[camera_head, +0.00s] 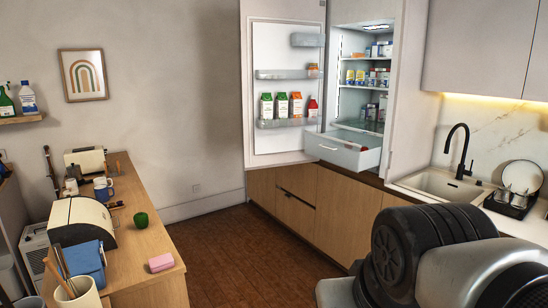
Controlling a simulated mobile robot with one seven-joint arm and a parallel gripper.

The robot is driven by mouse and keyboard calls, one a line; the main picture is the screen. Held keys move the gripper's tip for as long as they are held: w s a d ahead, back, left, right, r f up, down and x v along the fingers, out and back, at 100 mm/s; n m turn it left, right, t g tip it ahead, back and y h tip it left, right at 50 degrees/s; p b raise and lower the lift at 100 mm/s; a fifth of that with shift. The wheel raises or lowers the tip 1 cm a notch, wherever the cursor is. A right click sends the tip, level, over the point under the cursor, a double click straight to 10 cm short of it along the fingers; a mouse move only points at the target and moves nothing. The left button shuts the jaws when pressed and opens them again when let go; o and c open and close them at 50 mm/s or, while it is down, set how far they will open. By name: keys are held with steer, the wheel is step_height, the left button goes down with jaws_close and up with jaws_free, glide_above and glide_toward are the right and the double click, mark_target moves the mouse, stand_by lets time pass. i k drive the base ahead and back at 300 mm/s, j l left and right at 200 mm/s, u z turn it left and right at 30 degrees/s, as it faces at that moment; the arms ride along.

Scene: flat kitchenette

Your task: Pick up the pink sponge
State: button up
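The pink sponge (161,263) lies flat on the wooden counter (140,279) at the left, near its right front corner. A green apple or similar round green thing (141,220) stands a little behind it. Part of my arm fills the lower right of the head view, far to the right of the sponge. My gripper is not visible in this view.
A crock with utensils (78,295), a blue cloth-like thing (85,262) and a cream bread box (82,222) stand left of the sponge. The fridge door (284,140) and a fridge drawer (343,152) are open. The brown floor (235,250) between the counters is clear.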

mark_target(156, 265)
steer(key=i+u, duration=0.45)
steer(key=i+l+u, duration=0.15)
steer(key=i+u, duration=0.25)
steer(key=i+l+u, duration=0.75)
steer(key=u, duration=0.15)
steer(key=i+l+u, duration=0.45)
steer(key=l, duration=0.15)
steer(key=k+j, duration=0.05)
steer(key=k, duration=0.05)
